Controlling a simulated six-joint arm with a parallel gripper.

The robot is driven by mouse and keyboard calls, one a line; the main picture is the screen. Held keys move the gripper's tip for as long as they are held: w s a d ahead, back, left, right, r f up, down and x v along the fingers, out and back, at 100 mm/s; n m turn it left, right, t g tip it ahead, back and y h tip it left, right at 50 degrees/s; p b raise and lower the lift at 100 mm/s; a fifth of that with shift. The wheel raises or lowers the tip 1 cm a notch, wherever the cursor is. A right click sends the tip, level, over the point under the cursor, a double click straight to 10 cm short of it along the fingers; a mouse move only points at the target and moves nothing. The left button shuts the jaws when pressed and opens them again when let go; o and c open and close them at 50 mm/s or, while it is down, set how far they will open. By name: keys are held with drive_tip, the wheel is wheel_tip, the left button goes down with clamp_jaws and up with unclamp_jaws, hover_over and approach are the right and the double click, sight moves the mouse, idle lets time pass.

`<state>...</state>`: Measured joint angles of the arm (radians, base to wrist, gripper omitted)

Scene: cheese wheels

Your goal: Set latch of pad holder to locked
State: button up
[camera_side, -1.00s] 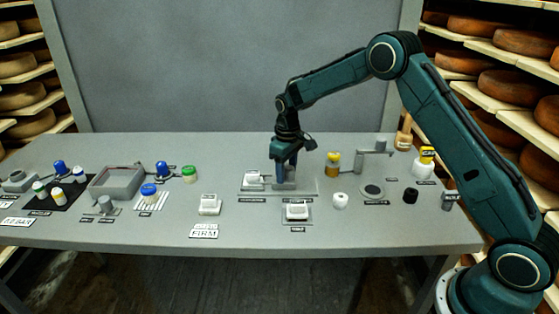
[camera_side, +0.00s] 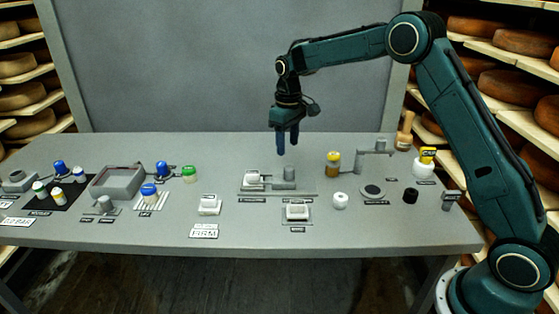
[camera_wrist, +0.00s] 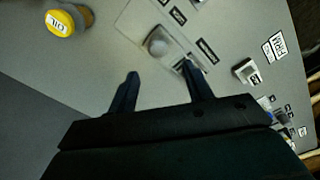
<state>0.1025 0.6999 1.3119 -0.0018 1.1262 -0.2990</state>
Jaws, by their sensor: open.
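A grey fixture (camera_side: 252,193) near the middle of the table carries a white block (camera_side: 252,179) at its left and an upright grey knob (camera_side: 289,174) at its right. A second small holder (camera_side: 309,220) with a white pad (camera_side: 297,211) sits in front of it. The labels are too small to read, so I cannot tell which is the pad holder, or how its latch is set. My gripper (camera_side: 287,153) is open and empty, pointing down above and behind the fixture. In the wrist view, my gripper (camera_wrist: 160,82) has its fingers apart, with the rounded knob (camera_wrist: 157,43) beyond them.
A yellow-capped jar (camera_side: 333,163), marked OIL in the wrist view (camera_wrist: 60,23), stands right of the fixture. A white knob (camera_side: 340,201) and a dark disc (camera_side: 372,191) lie right of the front holder. A white block (camera_side: 209,205) stands to the left, behind the FIRM card (camera_side: 204,231).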

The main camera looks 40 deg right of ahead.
drive_tip(key=shift+r, duration=2.2)
drive_tip(key=s+a+r+m+t, duration=0.1)
drive_tip(key=s+a+r+t, duration=0.1)
drive_tip(key=s+r, duration=0.6)
drive_tip(key=s+a+r+t, duration=0.15)
drive_tip(key=s+r, duration=0.35)
drive_tip(key=s, duration=0.6)
drive_tip(key=s+a+f+t, duration=0.1)
drive_tip(key=s+f, duration=0.1)
drive_tip(key=s, duration=0.7)
drive_tip(key=s+a+f+m+t, duration=0.1)
drive_tip(key=s+f, duration=0.1)
drive_tip(key=s, duration=0.7)
drive_tip(key=shift+s+f, duration=0.2)
